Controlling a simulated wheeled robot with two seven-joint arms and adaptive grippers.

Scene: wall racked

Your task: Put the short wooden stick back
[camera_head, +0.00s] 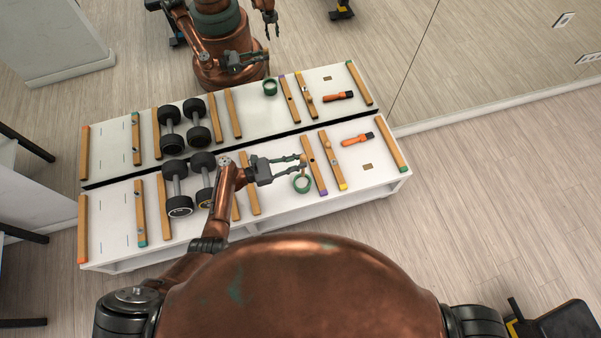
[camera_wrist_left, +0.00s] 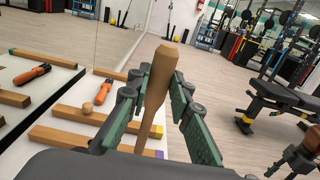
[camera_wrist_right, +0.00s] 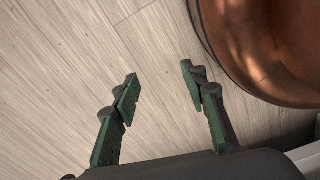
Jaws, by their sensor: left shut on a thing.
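My left gripper (camera_head: 303,164) is shut on the short wooden stick (camera_wrist_left: 158,90) and holds it over the right part of the white rack (camera_head: 279,208). In the left wrist view the stick is light brown, thicker toward its far end, and points away between the green fingers. In the head view only a small bit of it shows at the fingertips. A green ring-shaped holder (camera_head: 302,192) is just below the fingertips in the picture; its height relative to them is unclear. My right gripper (camera_wrist_right: 160,78) is open and empty above the wood floor.
Dumbbells (camera_head: 178,186) stand on the rack left of my left arm. Wooden bars with coloured ends, such as the yellow-ended one (camera_head: 332,161), cross it. An orange-handled tool (camera_head: 356,139) lies at right. A mirror (camera_head: 300,40) behind doubles everything.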

